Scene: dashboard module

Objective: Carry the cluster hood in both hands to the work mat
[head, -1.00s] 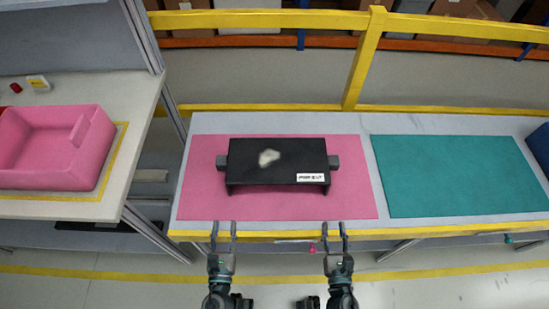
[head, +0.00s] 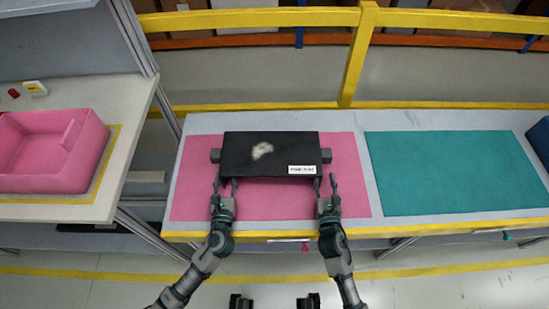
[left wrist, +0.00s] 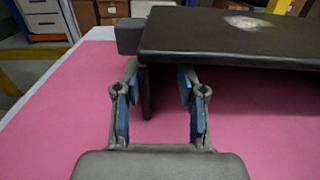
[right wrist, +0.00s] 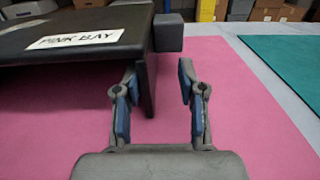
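The cluster hood (head: 270,153) is a black box-like cover with a grey block at each end, a pale smudge on top and a white label reading "PINK BAY" in the right wrist view (right wrist: 75,40). It stands on the pink mat (head: 345,185). My left gripper (head: 225,184) is open at its front left corner; in the left wrist view (left wrist: 158,85) the hood's side wall lies between the fingertips. My right gripper (head: 326,182) is open at the front right corner, with the other side wall between its fingertips (right wrist: 158,80). A teal mat (head: 445,172) lies to the right.
A pink bin (head: 50,150) sits on a bench at the left. A yellow rail (head: 355,60) runs behind the table. A dark blue object (head: 540,140) stands at the table's right end. The teal mat is clear.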

